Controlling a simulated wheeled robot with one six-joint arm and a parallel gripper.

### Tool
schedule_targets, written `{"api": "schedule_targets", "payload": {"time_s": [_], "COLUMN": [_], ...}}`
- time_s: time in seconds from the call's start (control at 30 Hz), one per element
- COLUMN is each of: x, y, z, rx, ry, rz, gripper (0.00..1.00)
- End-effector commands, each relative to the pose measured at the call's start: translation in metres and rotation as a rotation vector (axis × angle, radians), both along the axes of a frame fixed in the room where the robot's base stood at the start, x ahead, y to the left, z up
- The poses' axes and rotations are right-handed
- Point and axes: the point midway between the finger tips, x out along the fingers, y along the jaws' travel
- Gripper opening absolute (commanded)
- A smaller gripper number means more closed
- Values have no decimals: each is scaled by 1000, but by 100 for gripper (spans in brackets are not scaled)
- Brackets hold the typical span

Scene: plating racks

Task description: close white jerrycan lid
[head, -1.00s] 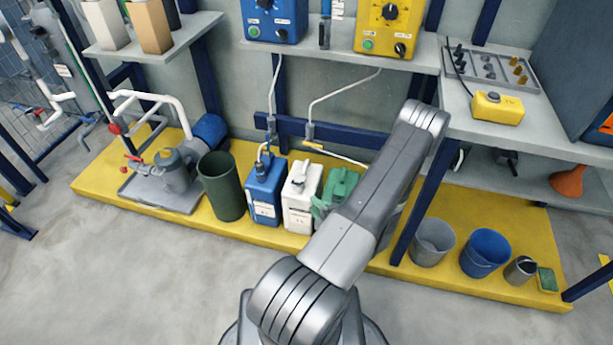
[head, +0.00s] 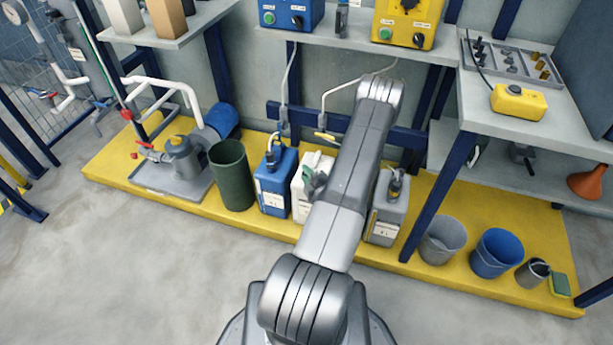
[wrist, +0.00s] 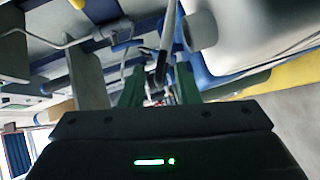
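The white jerrycan (head: 299,190) stands on the yellow platform, right of the blue jerrycan (head: 272,190). My arm hides its right part, and its lid cannot be made out in the head view. My gripper (head: 312,181) is at its upper part in that view. In the wrist view the white jerrycan (wrist: 262,28) fills the upper right, with a round greyish part (wrist: 202,30) on its end; whether this is lid or neck is unclear. My gripper's green fingers (wrist: 158,92) are apart, with nothing clearly held. The round part lies beyond and right of them.
A grey jerrycan (head: 387,212) stands right of my arm. A dark green bin (head: 231,175) and a pump (head: 182,160) are to the left. Buckets (head: 496,254) stand at the right. Hoses hang from the shelf (head: 350,45) above. The floor in front is clear.

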Motion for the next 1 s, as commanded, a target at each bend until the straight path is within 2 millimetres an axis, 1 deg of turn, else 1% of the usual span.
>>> {"api": "schedule_targets", "payload": {"time_s": [0.3,0.33,0.37,0.4,0.47,0.8,1.0], "x": [3,3,3,3,3,4,4], "y": [2,2,2,2,2,1,1], "z": [0,0,0,0,0,1,-4], "rx": [0,0,0,0,0,-1,-12], "ry": [0,0,0,0,0,-7,-46], "rz": [0,0,0,0,0,-1,-3], "gripper": [29,25,19,11,0,0,0]}}
